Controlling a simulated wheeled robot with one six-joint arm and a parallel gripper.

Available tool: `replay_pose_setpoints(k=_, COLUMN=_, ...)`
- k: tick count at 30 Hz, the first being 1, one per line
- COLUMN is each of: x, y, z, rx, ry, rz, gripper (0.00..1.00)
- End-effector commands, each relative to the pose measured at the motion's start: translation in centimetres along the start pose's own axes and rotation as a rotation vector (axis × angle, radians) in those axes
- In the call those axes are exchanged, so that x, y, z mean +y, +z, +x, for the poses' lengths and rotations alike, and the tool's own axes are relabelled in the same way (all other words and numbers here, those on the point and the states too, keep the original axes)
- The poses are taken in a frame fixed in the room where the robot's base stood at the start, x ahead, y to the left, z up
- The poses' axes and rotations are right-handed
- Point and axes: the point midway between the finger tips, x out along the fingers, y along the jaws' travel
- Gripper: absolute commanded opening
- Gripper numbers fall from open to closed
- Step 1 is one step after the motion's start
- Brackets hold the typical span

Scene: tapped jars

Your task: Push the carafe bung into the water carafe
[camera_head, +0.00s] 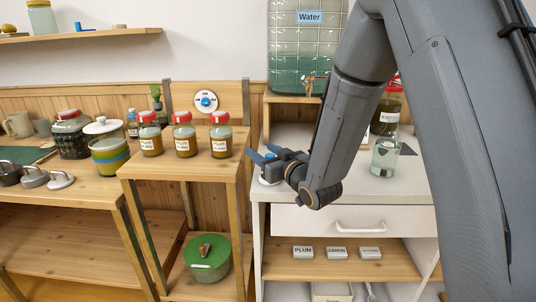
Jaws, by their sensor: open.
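A clear glass vessel (384,158), which looks like the water carafe, stands upright on the white cabinet top, right of my forearm. Its mouth is hard to make out against the jar behind it. I cannot pick out the carafe bung for certain. My gripper (261,155) is open over the left end of the cabinet top, pointing left, with blue on its fingers. It is well left of the glass vessel. A small pale round thing (268,182) shows just below the gripper; I cannot tell what it is.
A large tank labelled Water (296,55) with a tap stands behind. A red-lidded labelled jar (388,103) is behind the glass vessel. Several red-lidded jars (183,140) stand on the wooden stand to the left. The cabinet top (405,185) has bare room at its front.

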Motion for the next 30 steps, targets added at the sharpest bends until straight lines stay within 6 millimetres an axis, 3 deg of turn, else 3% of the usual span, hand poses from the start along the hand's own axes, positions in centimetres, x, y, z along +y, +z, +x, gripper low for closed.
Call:
replay_pose_setpoints(k=8, x=0.11, y=0.01, z=0.14, rx=0.0, ry=0.002, rz=0.0, gripper=0.48)
replay_pose_setpoints(k=16, x=0.1, y=0.01, z=0.12, rx=0.0, ry=0.002, rz=0.0, gripper=0.05)
replay_pose_setpoints(k=19, x=0.1, y=0.01, z=0.12, rx=0.0, ry=0.002, rz=0.0, gripper=0.05)
replay_pose_setpoints(k=20, x=0.1, y=0.01, z=0.12, rx=0.0, ry=0.002, rz=0.0, gripper=0.23)
replay_pose_setpoints(k=24, x=0.08, y=0.01, z=0.11, rx=0.0, ry=0.002, rz=0.0, gripper=0.0)
replay_pose_setpoints(k=30, x=0.07, y=-0.07, z=0.1, rx=0.0, ry=0.001, rz=0.0, gripper=0.0)
